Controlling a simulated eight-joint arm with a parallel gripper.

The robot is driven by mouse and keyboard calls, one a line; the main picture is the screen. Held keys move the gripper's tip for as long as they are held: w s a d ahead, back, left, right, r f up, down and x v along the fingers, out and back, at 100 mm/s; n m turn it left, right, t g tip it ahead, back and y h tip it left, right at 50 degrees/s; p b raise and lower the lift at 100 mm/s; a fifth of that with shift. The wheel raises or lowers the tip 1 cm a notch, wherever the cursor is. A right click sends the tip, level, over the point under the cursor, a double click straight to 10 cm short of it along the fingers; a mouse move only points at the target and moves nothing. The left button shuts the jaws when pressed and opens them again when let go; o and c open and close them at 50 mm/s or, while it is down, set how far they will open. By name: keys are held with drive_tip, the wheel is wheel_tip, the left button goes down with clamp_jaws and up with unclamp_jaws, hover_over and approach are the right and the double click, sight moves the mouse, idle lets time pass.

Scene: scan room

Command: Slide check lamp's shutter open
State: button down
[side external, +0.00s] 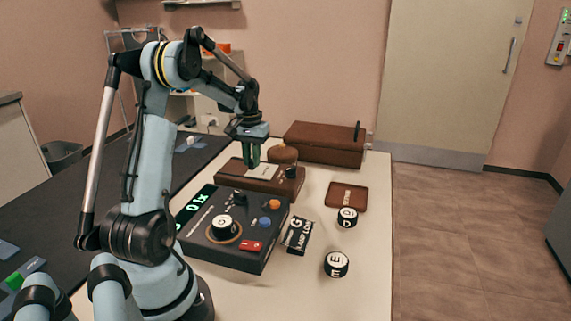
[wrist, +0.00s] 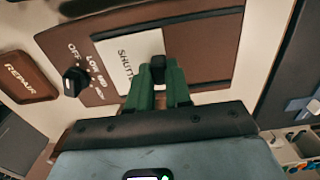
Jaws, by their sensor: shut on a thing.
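The check lamp (side external: 231,177) is a low brown box on the pale table, beyond the dark console. Its shutter, a white plate (side external: 262,172), lies in its top; in the wrist view the shutter (wrist: 131,50) bears partly hidden lettering. A brown area shows inside the dark outline to the plate's right. My gripper (side external: 249,157) is over the lamp, pointing down. In the wrist view its green fingers (wrist: 158,80) are shut on a small black knob (wrist: 158,61) at the plate's right part. The fingers hide the knob's lower part and some of the plate.
The lamp's black dial (wrist: 75,81) sits beside OFF and LOW marks. A dark console (side external: 225,253) stands in front, a brown case (side external: 323,146) behind.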

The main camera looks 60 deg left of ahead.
drive_tip(key=s+a, duration=0.6)
drive_tip(key=shift+s+a, duration=0.2)
drive_tip(key=shift+a, duration=0.05)
drive_tip(key=c, duration=1.1)
unclamp_jaws()
drive_tip(key=shift+o, duration=0.3)
drive_tip(key=shift+d+r, duration=0.1)
drive_tip(key=shift+r, duration=0.25)
wheel_tip(320, 180, up, 11)
drive_tip(key=shift+r, duration=0.2)
